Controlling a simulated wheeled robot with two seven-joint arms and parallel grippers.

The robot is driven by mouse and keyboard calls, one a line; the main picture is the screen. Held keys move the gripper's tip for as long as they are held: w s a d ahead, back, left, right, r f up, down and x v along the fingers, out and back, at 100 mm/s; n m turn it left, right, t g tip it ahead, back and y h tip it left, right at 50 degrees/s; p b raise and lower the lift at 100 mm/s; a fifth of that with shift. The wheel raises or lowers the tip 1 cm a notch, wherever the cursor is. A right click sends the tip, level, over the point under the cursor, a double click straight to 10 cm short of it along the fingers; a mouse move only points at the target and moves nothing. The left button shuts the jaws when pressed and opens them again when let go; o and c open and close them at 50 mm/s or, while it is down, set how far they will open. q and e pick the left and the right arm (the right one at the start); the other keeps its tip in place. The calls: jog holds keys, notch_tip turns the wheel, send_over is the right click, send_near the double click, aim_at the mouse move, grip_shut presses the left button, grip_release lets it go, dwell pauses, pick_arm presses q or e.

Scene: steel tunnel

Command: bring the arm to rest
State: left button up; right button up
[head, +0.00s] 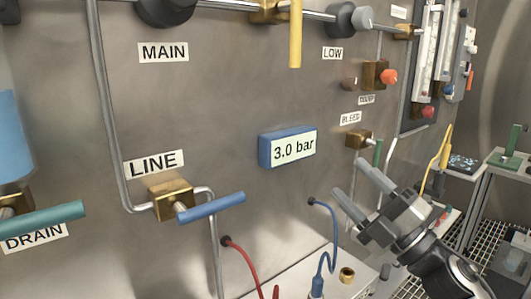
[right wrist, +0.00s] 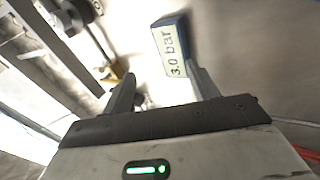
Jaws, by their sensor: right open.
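My right gripper (head: 348,177) is at the lower right of the head view, its arm coming in from the lower right corner. Its two fingers are apart with nothing between them, and they point up and left toward the steel panel. In the right wrist view the open fingers (right wrist: 163,84) point toward the panel, with the blue-cased 3.0 bar display (right wrist: 173,47) beyond them. That display (head: 288,147) also shows in the head view, left of and above the gripper. My left gripper is not in view.
A brass bleed valve (head: 359,139) with a green handle (head: 377,153) is close above the right gripper. The LINE valve's blue handle (head: 211,207) is further left. Red (head: 246,262) and blue (head: 333,226) hoses hang below. A side table (head: 502,167) stands at right.

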jog(key=s+f+m+t+h, duration=0.25)
jog(key=f+m+h, duration=0.55)
jog(key=f+m, duration=0.45)
jog(key=s+f+m+g+h, duration=0.2)
jog(key=s+f+m+g, duration=0.2)
jog(key=s+f, duration=0.5)
jog(key=s+a+f+m+g+h, duration=0.1)
jog(key=s+f+m+g, duration=0.4)
jog(key=f, duration=0.9)
jog(key=s+m+h, duration=0.1)
jog(key=s+m, duration=0.1)
jog(key=s, duration=0.2)
jog(key=shift+s+a+h, duration=0.3)
jog(key=shift+s, duration=0.1)
